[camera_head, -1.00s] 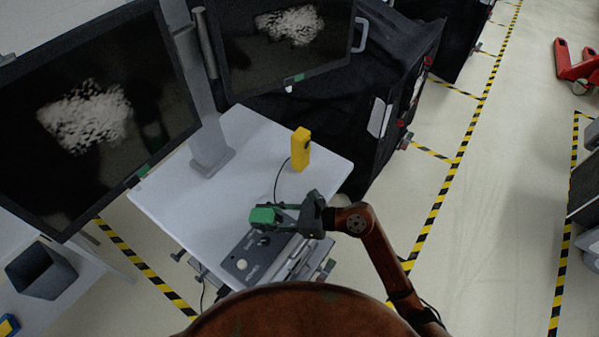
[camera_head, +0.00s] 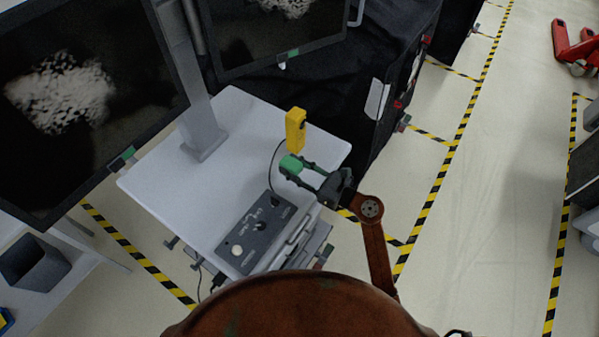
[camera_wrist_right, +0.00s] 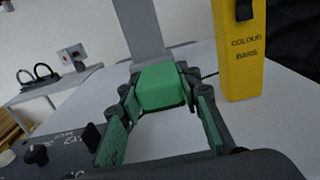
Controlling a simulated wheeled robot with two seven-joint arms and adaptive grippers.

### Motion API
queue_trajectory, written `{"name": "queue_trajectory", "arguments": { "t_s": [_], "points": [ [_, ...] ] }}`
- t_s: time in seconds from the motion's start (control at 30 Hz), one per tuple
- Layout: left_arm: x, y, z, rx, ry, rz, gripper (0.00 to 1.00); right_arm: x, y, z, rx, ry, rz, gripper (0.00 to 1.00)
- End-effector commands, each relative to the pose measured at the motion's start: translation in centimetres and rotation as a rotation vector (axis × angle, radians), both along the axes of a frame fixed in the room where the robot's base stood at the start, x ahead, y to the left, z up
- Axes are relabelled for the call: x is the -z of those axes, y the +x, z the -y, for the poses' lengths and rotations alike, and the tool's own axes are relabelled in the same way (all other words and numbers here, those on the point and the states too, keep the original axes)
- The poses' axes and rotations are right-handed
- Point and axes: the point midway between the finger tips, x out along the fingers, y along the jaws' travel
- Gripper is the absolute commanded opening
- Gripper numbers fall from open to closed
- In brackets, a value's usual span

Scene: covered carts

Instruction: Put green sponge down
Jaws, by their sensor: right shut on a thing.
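The green sponge (camera_head: 291,164) is a small block held at the fingertips of my right gripper (camera_head: 297,170). In the right wrist view the sponge (camera_wrist_right: 161,87) sits between the two green-padded fingers of the gripper (camera_wrist_right: 160,95). In the head view it shows over the right part of the white table (camera_head: 235,125), just below the yellow box. I cannot tell whether its underside touches the table. My left gripper is not in view.
A yellow box (camera_head: 295,130) labelled "COLOUR BARS" (camera_wrist_right: 242,50) stands close by, with a thin cable. A dark control panel (camera_head: 262,232) lies at the table's front. The table's middle is clear.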

Motion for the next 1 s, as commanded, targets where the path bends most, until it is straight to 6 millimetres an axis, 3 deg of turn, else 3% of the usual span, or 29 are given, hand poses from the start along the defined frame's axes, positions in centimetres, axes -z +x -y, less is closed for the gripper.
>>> {"name": "queue_trajectory", "arguments": {
  "t_s": [0.1,0.4,0.6,0.93,0.97,1.0],
  "points": [
    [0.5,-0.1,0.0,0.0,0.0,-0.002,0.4,1.9,1.2,0.9,0.001,0.003,-0.002,0.17],
    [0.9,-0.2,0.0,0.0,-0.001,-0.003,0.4,4.1,2.7,2.0,0.001,0.003,-0.002,0.17],
    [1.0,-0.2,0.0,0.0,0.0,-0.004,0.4,6.6,2.6,1.9,-0.001,0.003,-0.001,0.17],
    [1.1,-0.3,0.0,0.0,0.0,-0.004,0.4,7.0,2.5,2.0,-0.001,-0.001,0.002,0.17],
    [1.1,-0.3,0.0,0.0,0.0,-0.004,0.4,7.0,2.5,2.0,-0.001,-0.001,0.001,0.33],
    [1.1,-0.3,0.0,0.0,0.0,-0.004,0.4,6.9,2.5,2.0,-0.001,-0.001,0.001,0.36]
  ]
}}
